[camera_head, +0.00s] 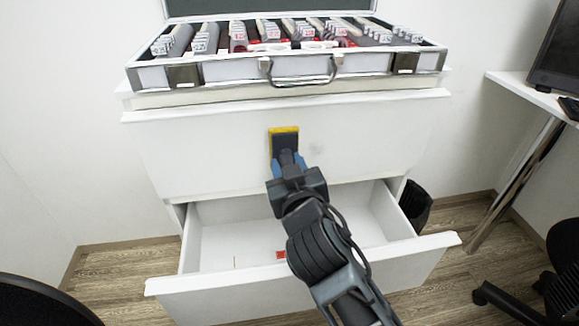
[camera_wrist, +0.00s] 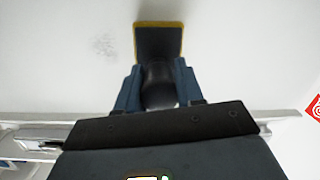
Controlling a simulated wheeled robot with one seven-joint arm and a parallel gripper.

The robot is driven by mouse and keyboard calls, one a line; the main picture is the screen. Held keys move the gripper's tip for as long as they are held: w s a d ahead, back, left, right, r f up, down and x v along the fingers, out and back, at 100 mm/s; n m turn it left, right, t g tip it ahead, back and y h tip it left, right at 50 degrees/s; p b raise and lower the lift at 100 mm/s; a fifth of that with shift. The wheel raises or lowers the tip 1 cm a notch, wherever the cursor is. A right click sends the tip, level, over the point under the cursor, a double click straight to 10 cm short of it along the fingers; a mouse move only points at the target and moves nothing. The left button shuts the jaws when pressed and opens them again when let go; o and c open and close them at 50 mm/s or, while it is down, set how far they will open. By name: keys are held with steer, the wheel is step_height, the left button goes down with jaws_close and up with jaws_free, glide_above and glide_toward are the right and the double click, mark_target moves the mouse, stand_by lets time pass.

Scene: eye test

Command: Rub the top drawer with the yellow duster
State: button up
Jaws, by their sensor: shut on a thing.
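The yellow duster (camera_head: 284,131) has a dark back and a yellow edge. My gripper (camera_head: 288,165) is shut on it and holds it up at the front of the white top drawer (camera_head: 200,150). In the wrist view the duster (camera_wrist: 159,24) lies against or very near the white front, between the blue fingers of my gripper (camera_wrist: 158,90); I cannot tell for sure that it touches. A faint grey smudge (camera_wrist: 103,45) shows on the drawer front left of the duster. The top drawer is closed.
The lower drawer (camera_head: 300,285) stands open below my arm, with a small red item (camera_head: 281,254) inside. An open case of lenses (camera_head: 235,75) sits on top of the cabinet. A dark bin (camera_head: 415,205) and a desk (camera_head: 520,90) are at the right. Chairs show at both lower corners.

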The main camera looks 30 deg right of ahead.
steer(key=s+d+p, duration=0.1)
steer(key=d+p, duration=0.1)
steer(key=d, duration=0.3)
steer(key=shift+s+d+p, duration=0.3)
steer(key=shift+d+p, duration=0.1)
steer(key=shift+w+a+b, duration=0.25)
steer(key=shift+a+b, duration=0.4)
steer(key=shift+a, duration=0.35)
steer(key=shift+w+a+b, duration=0.3)
steer(key=shift+a+b, duration=0.35)
steer(key=shift+a, duration=0.35)
steer(key=shift+w+a+b, duration=0.25)
steer(key=shift+a+b, duration=0.4)
steer(key=shift+a, duration=0.35)
steer(key=v, duration=0.6)
steer(key=shift+f+b, duration=0.4)
steer(key=shift+s+a, duration=0.15)
